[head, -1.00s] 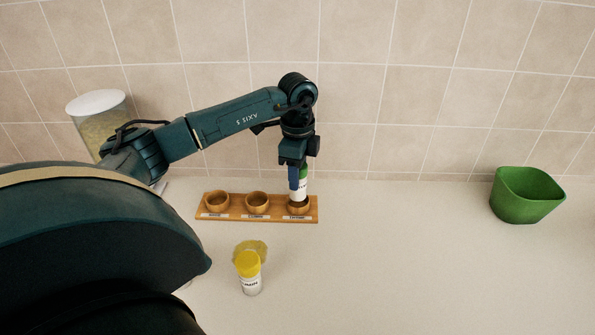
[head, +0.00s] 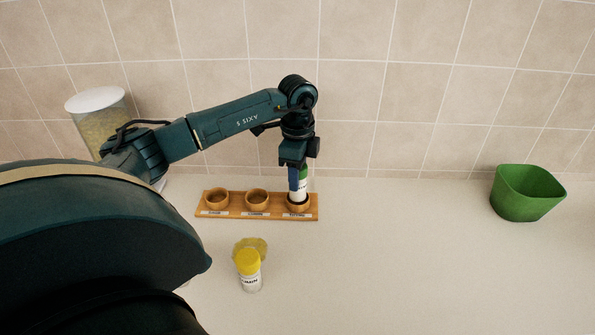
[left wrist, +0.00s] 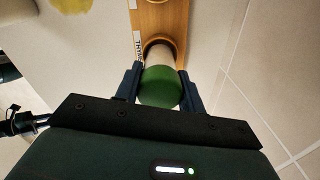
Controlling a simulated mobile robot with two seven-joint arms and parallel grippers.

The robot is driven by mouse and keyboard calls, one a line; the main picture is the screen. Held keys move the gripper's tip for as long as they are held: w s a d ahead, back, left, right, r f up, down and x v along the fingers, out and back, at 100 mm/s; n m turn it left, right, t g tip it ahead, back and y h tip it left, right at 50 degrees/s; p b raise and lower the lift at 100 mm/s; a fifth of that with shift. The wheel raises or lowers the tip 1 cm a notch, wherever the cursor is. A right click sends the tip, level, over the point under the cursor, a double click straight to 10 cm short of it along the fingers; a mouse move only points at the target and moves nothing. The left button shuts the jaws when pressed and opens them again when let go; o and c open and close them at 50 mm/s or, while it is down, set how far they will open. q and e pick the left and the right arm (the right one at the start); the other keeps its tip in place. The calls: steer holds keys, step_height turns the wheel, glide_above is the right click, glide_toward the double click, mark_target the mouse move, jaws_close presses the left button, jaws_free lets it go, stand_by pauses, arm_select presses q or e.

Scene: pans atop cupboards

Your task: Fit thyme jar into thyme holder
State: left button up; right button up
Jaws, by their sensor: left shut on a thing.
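The thyme jar (head: 304,185) is white with a green lid. It stands about upright at the rightmost cup, the thyme holder (head: 298,207), on a wooden rack. Its lower end is inside the cup's rim; how deep it sits I cannot tell. My left gripper (head: 298,180) is shut on the jar from above. In the left wrist view, the green lid (left wrist: 160,87) is between the two fingers, with a label partly reading as thyme beside the cup. My right gripper is not in view.
Two empty wooden cups (head: 217,200) are to the left on the rack. A green container (head: 525,194) is at the right. The counter between is clear.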

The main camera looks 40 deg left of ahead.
mark_target(300, 195)
arm_select(q)
steer(key=shift+f, duration=0.5)
steer(key=shift+f+b, duration=0.4)
steer(key=shift+b, duration=0.05)
steer(key=shift+f, duration=0.4)
steer(key=o, duration=1.1)
